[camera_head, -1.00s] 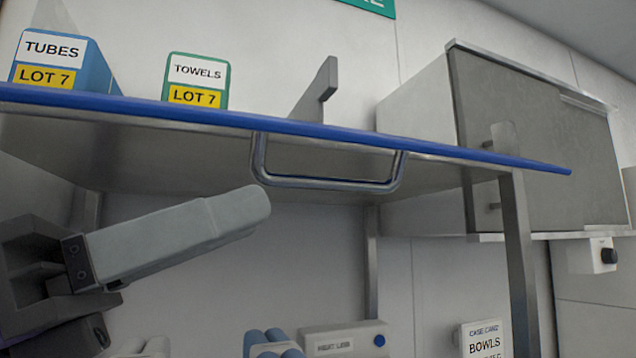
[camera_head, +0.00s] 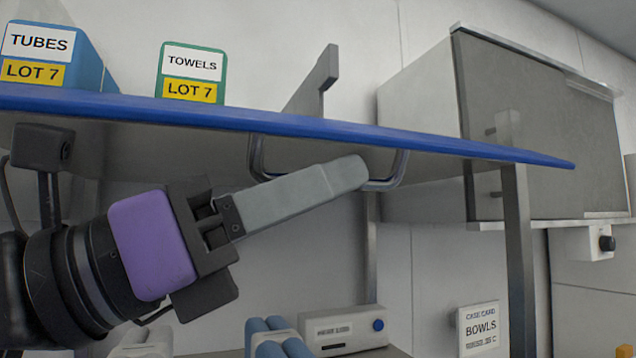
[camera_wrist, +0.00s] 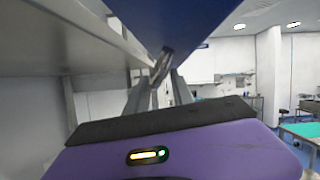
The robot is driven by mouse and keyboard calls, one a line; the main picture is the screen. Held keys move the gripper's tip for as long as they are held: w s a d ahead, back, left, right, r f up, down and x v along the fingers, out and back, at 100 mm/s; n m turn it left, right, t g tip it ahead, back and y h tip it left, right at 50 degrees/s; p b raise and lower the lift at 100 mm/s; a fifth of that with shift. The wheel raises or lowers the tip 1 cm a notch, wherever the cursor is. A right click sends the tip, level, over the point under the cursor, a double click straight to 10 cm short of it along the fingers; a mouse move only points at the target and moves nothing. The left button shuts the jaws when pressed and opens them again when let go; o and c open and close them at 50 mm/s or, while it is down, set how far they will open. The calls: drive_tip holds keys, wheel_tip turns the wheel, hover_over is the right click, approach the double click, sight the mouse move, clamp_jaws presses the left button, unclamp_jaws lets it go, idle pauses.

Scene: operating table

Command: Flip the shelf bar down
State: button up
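The shelf bar (camera_head: 400,172) is a U-shaped metal loop hanging below the blue front edge of the shelf (camera_head: 300,127). My gripper (camera_head: 350,172) reaches in from the lower left, and its grey fingers cover the middle of the bar in the head view. In the wrist view the bar (camera_wrist: 161,66) shows beyond the finger ends, under the blue edge. The two fingers (camera_wrist: 162,88) stand apart there, with a gap between them. I cannot tell whether they touch the bar.
A tubes box (camera_head: 45,58) and a towels box (camera_head: 192,75) stand on the shelf, beside a grey upright bracket (camera_head: 318,85). A shelf post (camera_head: 520,250) and a wall cabinet (camera_head: 540,120) are at the right. Below are a white device (camera_head: 345,330) and a bowls card (camera_head: 480,328).

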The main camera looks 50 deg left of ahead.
clamp_jaws()
drive_tip(key=shift+f, duration=0.15)
drive_tip(key=shift+w+a+f+m+g+h+b, duration=0.15)
drive_tip(key=shift+a+m+g+h+b, duration=0.5)
drive_tip(key=shift+m, duration=1)
drive_tip(key=shift+w+a+r+m+g+h+b, duration=0.1)
drive_tip(key=shift+w+a+m+g+h+b, duration=0.25)
drive_tip(key=shift+m+h, duration=1)
drive_tip(key=shift+w+a+f+m+g+h+b, duration=0.15)
drive_tip(key=shift+a+m+g+h+b, duration=0.35)
drive_tip(key=shift+m, duration=1.5)
drive_tip(key=shift+a, duration=0.1)
drive_tip(key=shift+o, duration=1)
unclamp_jaws()
